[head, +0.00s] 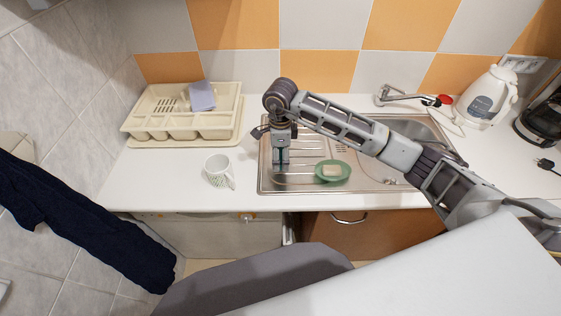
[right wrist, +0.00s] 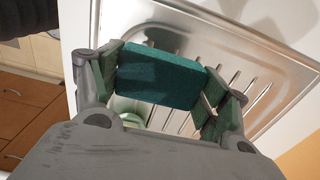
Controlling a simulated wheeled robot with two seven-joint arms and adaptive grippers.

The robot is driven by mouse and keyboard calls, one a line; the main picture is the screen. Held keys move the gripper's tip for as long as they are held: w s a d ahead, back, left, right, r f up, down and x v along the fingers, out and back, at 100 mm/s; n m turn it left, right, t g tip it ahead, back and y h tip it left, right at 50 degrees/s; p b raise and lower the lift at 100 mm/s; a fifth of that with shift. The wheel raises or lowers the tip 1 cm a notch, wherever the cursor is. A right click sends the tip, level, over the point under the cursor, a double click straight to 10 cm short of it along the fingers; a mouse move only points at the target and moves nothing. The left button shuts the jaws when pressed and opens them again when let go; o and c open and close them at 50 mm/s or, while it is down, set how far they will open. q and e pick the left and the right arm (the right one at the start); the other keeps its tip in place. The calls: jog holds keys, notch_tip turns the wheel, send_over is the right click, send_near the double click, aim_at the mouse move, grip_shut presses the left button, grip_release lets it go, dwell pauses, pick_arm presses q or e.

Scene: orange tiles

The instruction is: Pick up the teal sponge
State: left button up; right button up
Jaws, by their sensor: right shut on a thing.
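The teal sponge (right wrist: 160,78) is a flat block held between the two fingers of my right gripper (right wrist: 162,88) in the right wrist view. In the head view, my right gripper (head: 281,158) points down over the left part of the steel drainboard (head: 270,185). I cannot make out the sponge in the head view. In the right wrist view, the ribbed drainboard (right wrist: 250,65) shows behind the sponge, which appears raised off it. My left gripper is not in view.
A green dish (head: 332,180) with a beige block sits right of the gripper. A cream rack (head: 185,133) with a lilac item is at back left. A tap (head: 400,97) and white kettle (head: 490,97) are at right.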

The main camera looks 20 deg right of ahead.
aim_at(281, 154)
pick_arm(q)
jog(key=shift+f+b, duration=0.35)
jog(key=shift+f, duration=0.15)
pick_arm(e)
jog(key=shift+r, duration=2.65)
jog(key=shift+o, duration=0.2)
